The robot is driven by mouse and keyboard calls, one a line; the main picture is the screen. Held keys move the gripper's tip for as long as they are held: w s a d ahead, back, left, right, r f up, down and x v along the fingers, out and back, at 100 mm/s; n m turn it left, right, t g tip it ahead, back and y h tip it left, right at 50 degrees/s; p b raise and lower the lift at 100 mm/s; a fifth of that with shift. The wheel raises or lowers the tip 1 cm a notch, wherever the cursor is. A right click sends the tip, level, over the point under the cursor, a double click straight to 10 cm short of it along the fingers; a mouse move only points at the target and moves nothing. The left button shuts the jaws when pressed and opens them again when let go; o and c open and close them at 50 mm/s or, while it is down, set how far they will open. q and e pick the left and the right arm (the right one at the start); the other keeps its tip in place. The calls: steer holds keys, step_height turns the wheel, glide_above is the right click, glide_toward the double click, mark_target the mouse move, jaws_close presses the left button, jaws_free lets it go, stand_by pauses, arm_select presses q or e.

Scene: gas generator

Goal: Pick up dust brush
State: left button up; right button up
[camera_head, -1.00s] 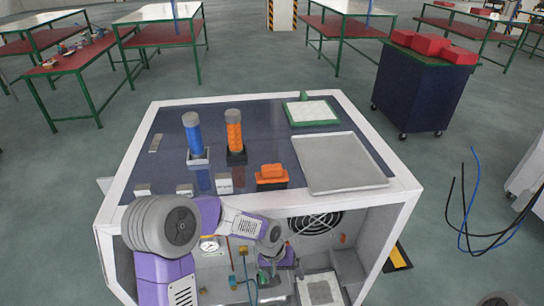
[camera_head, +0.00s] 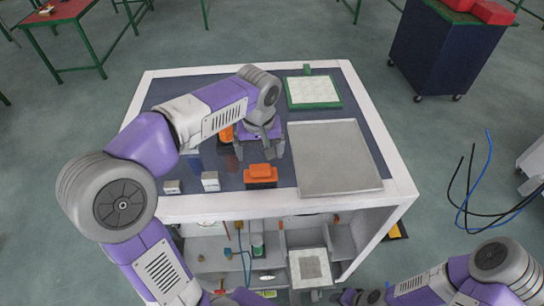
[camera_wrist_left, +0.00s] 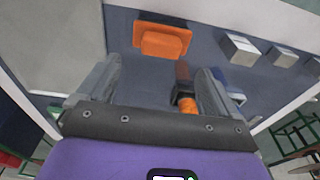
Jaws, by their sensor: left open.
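A low orange block with a raised grip on a dark base (camera_head: 260,174) lies near the front edge of the cabinet top; it may be the dust brush, but no bristles show. It also appears in the left wrist view (camera_wrist_left: 162,40), ahead of the fingers. My left gripper (camera_head: 261,151) is open and empty above the cabinet top, just behind this block and apart from it. Its two fingers (camera_wrist_left: 153,85) show in the wrist view.
A grey tray (camera_head: 334,185) and a green-framed white pad (camera_head: 313,92) lie right of the left gripper. Small grey blocks (camera_head: 210,181) line the front edge. The open cabinet below holds hoses and fittings. A dark cart (camera_head: 445,50) stands behind right.

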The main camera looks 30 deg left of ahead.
mark_target(260, 167)
arm_select(q)
steer(key=shift+w+a+f, duration=0.1)
steer(key=shift+a+f, duration=0.05)
steer(key=shift+f, duration=1.65)
steer(key=shift+w+a+f, duration=0.1)
steer(key=shift+a+f, duration=0.05)
steer(key=shift+f, duration=1.6)
steer(key=c, duration=1.2)
steer(key=shift+r, duration=0.1)
step_height(260, 167, up, 10)
steer(key=shift+f+p, duration=0.1)
steer(key=shift+p, duration=0.25)
steer(key=o, duration=0.5)
steer(key=c, duration=0.3)
